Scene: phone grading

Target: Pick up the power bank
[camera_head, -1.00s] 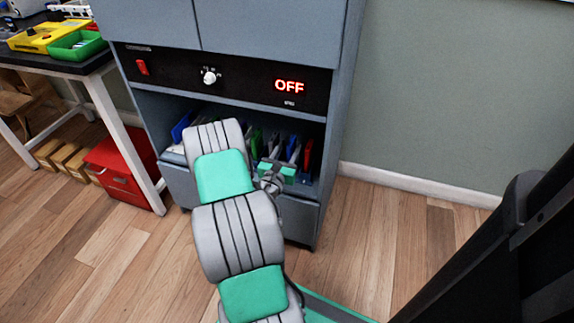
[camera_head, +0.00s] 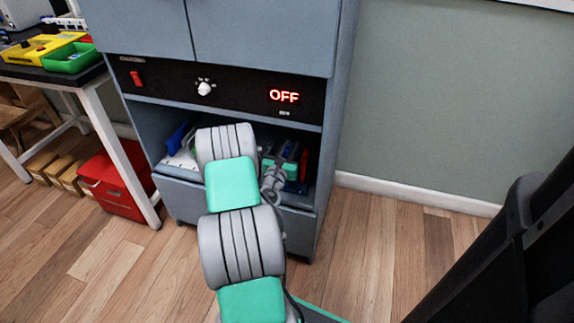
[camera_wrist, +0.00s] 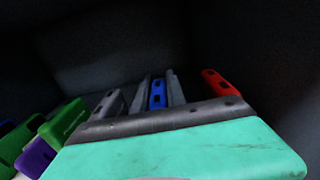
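My gripper (camera_head: 289,152) reaches into the open shelf of the grey cabinet (camera_head: 330,140); the arm hides part of the shelf. In the wrist view its grey fingers (camera_wrist: 160,88) point inward, one on each side of an upright blue slotted item (camera_wrist: 157,98). I cannot tell whether the fingers touch it. A red slotted item (camera_wrist: 222,82) stands apart to the right and a dark grey one (camera_wrist: 110,102) to the left. Green (camera_wrist: 64,121) and purple (camera_wrist: 37,157) items stand at the left. I cannot tell for sure which item is the power bank.
Dark shelf walls (camera_wrist: 275,60) close in around the gripper. The cabinet's panel above the shelf reads OFF (camera_head: 284,96). A work table (camera_head: 85,76) with yellow and green trays and a red box (camera_head: 112,185) stand left. The wooden floor (camera_head: 375,240) at right is clear.

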